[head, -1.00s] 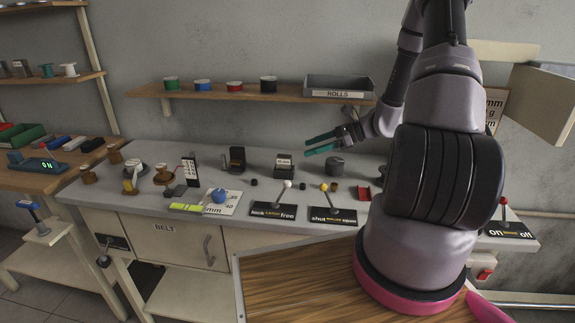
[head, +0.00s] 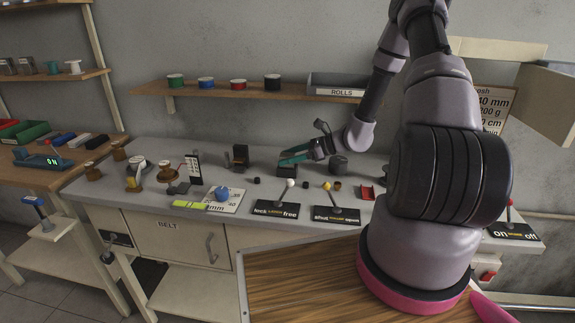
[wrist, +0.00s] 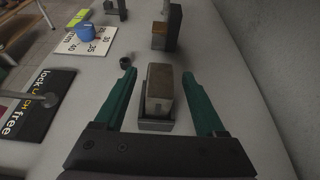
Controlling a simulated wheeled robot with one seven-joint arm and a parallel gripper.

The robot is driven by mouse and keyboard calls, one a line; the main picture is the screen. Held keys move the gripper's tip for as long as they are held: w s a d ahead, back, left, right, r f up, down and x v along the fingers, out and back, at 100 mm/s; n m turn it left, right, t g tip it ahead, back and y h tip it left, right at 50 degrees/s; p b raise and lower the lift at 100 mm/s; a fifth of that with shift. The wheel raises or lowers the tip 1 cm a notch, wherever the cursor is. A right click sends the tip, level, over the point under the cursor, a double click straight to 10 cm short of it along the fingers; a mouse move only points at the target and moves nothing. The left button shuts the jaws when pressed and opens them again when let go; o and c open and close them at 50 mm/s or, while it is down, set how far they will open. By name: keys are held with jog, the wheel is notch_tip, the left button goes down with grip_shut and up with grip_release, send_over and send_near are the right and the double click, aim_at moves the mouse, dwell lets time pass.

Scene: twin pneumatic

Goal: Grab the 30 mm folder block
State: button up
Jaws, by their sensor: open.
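A grey-brown block (wrist: 160,88) stands in a dark holder (wrist: 157,124) on the bench; its label cannot be read now. In the wrist view my gripper (wrist: 159,75) is open, with one green finger on each side of the block and a gap on both sides. Whether the fingers are low enough to flank the block is hard to tell.
Another dark holder (head: 237,157) with a block stands to the left. A blue knob (head: 222,193) on a white scale card, a lock/free lever (head: 287,197) and a shut lever (head: 334,200) are nearer the bench front. A dark grey round piece (head: 338,165) is to the right.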

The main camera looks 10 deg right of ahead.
jog(key=shift+a, duration=0.2)
grip_shut()
jog(key=shift+w, duration=0.1)
